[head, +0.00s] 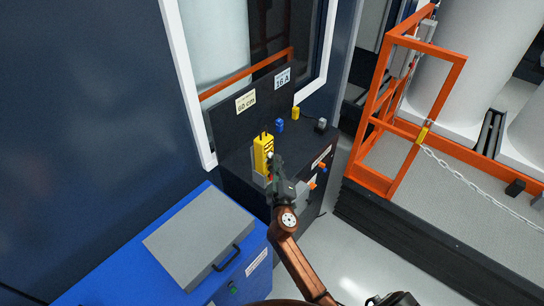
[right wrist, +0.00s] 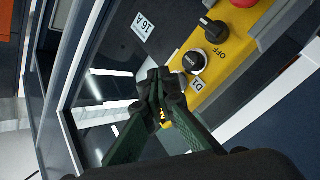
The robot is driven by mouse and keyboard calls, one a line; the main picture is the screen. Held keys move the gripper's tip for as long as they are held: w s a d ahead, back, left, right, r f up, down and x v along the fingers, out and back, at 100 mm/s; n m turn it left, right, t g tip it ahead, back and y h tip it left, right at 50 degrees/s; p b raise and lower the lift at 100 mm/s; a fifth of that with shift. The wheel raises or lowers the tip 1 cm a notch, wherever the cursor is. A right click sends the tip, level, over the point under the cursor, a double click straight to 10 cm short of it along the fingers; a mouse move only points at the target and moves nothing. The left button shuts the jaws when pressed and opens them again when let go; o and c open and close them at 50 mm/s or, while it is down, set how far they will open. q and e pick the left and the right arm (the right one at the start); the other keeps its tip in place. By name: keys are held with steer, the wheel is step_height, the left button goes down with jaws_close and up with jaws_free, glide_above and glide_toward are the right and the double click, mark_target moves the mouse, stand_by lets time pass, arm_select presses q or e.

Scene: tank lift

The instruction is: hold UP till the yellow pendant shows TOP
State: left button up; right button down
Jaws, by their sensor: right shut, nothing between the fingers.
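The yellow pendant (head: 260,146) stands upright on the dark cabinet. No TOP reading is legible. My right gripper (head: 272,166) is at the pendant's lower front; its closed fingertips (right wrist: 160,82) are empty and close to the pale button. I cannot tell whether they touch it. The gripper hides the pendant's lower part. My left gripper is not in view.
The dark cabinet (head: 232,149) also holds a blue block (head: 280,125), a small yellow block (head: 295,113) and a grey one (head: 320,125). A blue chest (head: 110,262) with a grey lid stands in front. An orange-railed lift platform (head: 376,145) is at right.

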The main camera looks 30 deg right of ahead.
steer(key=shift+w+a, duration=0.25)
steer(key=shift+w, duration=0.25)
stand_by(2.0)
steer(key=shift+s, duration=0.1)
stand_by(1.3)
steer(key=shift+s+d, duration=0.4)
steer(key=shift+s, duration=0.4)
steer(key=shift+s+d, duration=0.3)
steer(key=shift+s, duration=0.5)
steer(key=shift+s+d, duration=0.35)
steer(key=shift+s, duration=0.4)
steer(key=shift+s+d, duration=0.3)
steer(key=shift+s, duration=0.5)
steer(key=shift+d, duration=0.1)
